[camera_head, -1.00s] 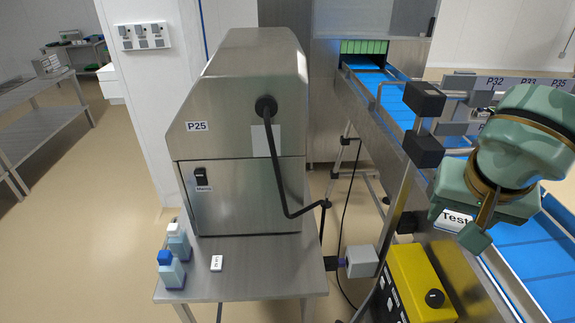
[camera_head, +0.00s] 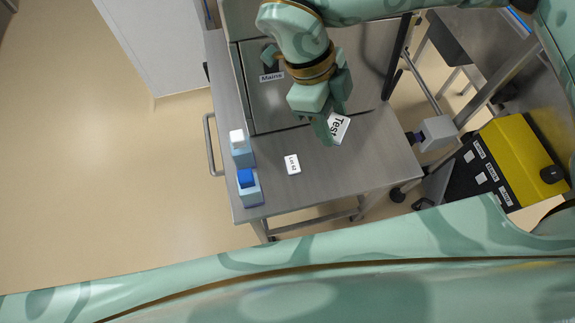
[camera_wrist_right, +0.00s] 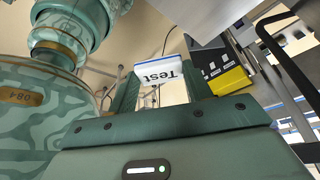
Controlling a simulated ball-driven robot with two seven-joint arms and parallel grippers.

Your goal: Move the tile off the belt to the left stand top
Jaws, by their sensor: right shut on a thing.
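The white tile marked "Test" (camera_head: 339,128) is held in my right gripper (camera_head: 331,125), in front of the steel machine. In the right wrist view the tile (camera_wrist_right: 158,76) sits tilted between the two fingers and shows a blue edge. The steel stand top (camera_head: 350,170) lies below it in the head view. The gap between tile and stand top cannot be judged. My left gripper is not in view.
A small white "Lot 42" tile (camera_head: 292,164) lies on the stand top. Two bottles, one white-capped (camera_head: 241,155) and one blue-capped (camera_head: 249,190), stand at its left edge. A yellow control box (camera_head: 518,155) is at the right. The stand's front right is clear.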

